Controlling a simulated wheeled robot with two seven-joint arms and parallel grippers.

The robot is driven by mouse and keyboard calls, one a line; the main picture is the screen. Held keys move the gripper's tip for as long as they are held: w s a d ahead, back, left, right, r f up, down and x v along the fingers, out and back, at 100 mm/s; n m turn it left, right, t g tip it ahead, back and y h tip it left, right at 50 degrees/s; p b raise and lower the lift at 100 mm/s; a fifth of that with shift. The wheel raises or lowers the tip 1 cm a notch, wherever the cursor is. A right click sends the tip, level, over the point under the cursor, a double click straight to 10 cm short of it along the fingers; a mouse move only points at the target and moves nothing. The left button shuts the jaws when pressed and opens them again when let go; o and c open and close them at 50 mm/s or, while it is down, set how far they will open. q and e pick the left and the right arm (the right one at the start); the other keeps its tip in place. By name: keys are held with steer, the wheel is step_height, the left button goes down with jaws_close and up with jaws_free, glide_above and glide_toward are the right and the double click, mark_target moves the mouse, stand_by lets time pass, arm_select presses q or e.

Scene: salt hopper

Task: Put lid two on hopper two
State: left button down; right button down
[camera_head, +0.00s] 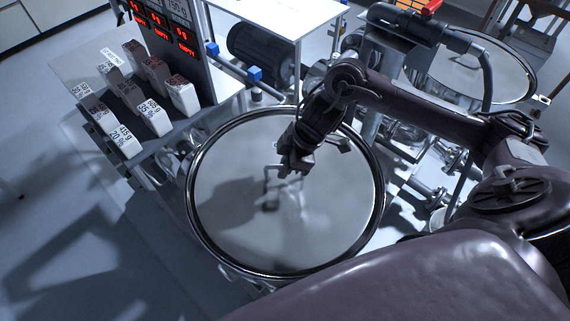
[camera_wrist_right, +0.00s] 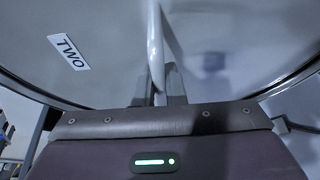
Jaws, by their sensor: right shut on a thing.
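Lid two (camera_head: 330,215) is a large, round, shiny grey disc in the middle of the head view, inside a bright round rim. Its label, reading TWO (camera_wrist_right: 68,51), shows in the right wrist view. My right gripper (camera_head: 284,172) is over the lid's middle. It is shut on the lid's upright handle (camera_wrist_right: 156,40), which stands between the two fingers. The lid covers the place where the opening of hopper two would show, and I cannot tell whether it rests fully on the hopper's rim. My left gripper is out of view.
A rack of labelled white and brown packs (camera_head: 152,117) stands at the left, below a display panel (camera_head: 178,40). A dark motor (camera_head: 262,52) and a white tabletop (camera_head: 285,14) are behind. Another round vessel (camera_head: 490,72) is at the upper right. Floor is clear at lower left.

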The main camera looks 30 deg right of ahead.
steer(key=c, duration=1.4)
jaws_free()
steer(key=shift+s, duration=0.1)
steer(key=b+v, duration=0.1)
steer(key=v, duration=0.6)
steer(key=shift+d+r, duration=0.1)
steer(key=shift+r, duration=0.3)
